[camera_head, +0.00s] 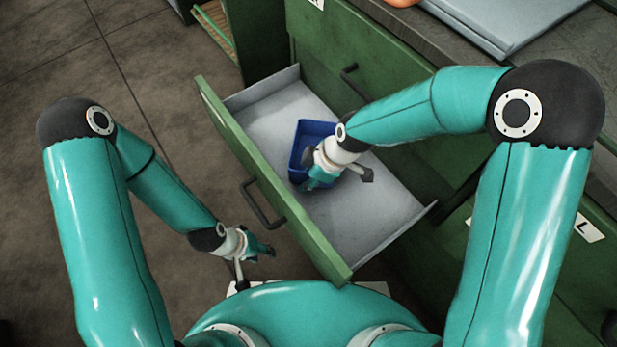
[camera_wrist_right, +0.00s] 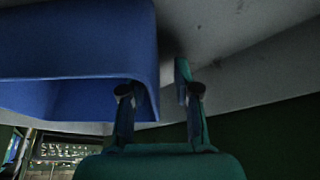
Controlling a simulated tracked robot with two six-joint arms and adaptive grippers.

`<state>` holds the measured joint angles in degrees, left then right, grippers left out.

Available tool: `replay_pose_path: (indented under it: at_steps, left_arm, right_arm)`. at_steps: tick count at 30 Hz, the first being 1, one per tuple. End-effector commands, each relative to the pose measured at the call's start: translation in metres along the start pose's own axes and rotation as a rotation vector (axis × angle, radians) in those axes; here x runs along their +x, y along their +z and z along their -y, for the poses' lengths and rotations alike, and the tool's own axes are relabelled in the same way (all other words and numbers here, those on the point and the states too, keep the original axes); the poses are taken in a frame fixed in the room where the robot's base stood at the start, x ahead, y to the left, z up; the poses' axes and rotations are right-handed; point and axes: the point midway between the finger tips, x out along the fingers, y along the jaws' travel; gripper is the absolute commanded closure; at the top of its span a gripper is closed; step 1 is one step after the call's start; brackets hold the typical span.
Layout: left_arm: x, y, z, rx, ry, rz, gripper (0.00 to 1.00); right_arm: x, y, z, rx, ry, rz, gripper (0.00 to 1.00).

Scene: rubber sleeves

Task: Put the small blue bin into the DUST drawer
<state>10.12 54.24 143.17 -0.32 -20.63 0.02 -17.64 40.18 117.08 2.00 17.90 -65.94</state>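In the right wrist view the bin (camera_wrist_right: 75,40) fills the upper left. My right gripper (camera_wrist_right: 157,105) has its fingers apart, one at the bin's rim wall and the other outside it, with a visible gap to the wall. My left gripper (camera_head: 266,250) is outside the drawer, near its front; its fingers are too small to read. No DUST label is legible.
The drawer's green front panel (camera_head: 270,180) carries a dark handle (camera_head: 262,204). Green cabinets (camera_head: 350,45) stand behind, with a grey worktop (camera_head: 570,65) at upper right. Bare drawer floor lies right of the bin. Open tiled floor (camera_head: 60,45) is at left.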

Motion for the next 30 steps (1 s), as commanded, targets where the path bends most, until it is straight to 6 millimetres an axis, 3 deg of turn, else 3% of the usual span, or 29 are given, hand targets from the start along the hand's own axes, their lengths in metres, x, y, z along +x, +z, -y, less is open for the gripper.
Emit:
replay_pose_path:
  at_steps: [15,21,30]
  left_arm:
    - [-0.025,0.000,-0.009,0.000,0.000,0.000,0.60]
    - [-0.027,0.000,-0.010,0.000,0.000,0.000,0.60]
    - [-0.027,0.000,-0.010,0.000,0.000,0.000,0.60]
  right_arm:
    - [-0.097,0.000,0.000,0.001,0.002,0.000,0.69]
    - [-0.111,0.001,0.000,0.001,-0.001,0.001,0.69]
    - [-0.112,0.001,0.000,0.001,-0.001,0.001,0.69]
